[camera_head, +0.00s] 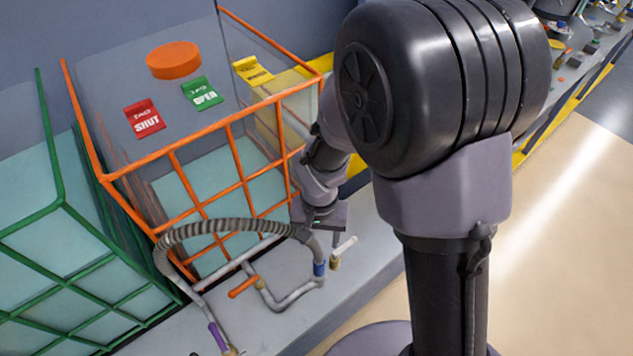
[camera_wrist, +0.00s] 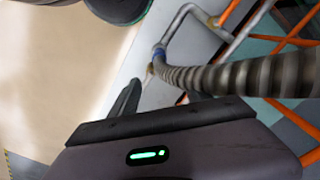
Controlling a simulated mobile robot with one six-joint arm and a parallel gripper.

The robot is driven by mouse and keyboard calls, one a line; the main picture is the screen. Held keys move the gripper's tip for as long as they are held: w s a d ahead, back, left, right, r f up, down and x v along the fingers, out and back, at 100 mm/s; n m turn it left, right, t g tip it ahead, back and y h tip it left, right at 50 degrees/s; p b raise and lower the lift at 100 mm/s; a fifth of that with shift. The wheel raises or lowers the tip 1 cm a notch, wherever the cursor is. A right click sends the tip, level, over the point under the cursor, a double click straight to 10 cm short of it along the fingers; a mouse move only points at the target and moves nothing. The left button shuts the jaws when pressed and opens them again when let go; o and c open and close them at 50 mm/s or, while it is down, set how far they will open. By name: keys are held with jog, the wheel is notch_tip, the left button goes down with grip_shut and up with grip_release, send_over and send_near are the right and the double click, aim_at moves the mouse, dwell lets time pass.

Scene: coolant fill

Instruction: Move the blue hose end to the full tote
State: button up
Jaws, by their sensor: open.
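The blue hose end (camera_head: 319,268) is a blue collar on a ribbed grey hose (camera_head: 235,227). It sits at a grey pipe end low in front of the orange-caged tote (camera_head: 230,125). The collar also shows in the wrist view (camera_wrist: 158,54), with the hose running right from it. My gripper (camera_head: 326,238) is open just above the blue end. In the wrist view one dark finger (camera_wrist: 128,98) shows left of the hose; the other is mostly hidden. The green-caged tote (camera_head: 62,205) at far left shows pale teal liquid high up; the orange-caged one shows a lower level.
A white-handled valve (camera_head: 344,246) is beside the blue end. An orange-handled valve (camera_head: 243,288) and a purple hose end (camera_head: 217,336) lie left. Red SHUT (camera_head: 144,118), green OPEN (camera_head: 202,94) and yellow (camera_head: 253,71) tags are on the orange-caged tote. Floor at right is clear.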

aim_at(319, 261)
notch_tip(319, 261, down, 17)
jog(key=b, duration=0.6)
jog(key=shift+s+r+b, duration=0.1)
jog(key=shift+s+b, duration=0.05)
jog(key=shift+b, duration=0.25)
grip_shut()
jog(key=c, duration=0.8)
grip_release()
jog(key=c, duration=0.3)
jog(key=shift+r, duration=0.1)
jog(key=shift+r+p, duration=0.3)
jog(key=shift+r, duration=0.05)
jog(key=shift+r+p, duration=1.95)
jog(key=shift+r, duration=0.75)
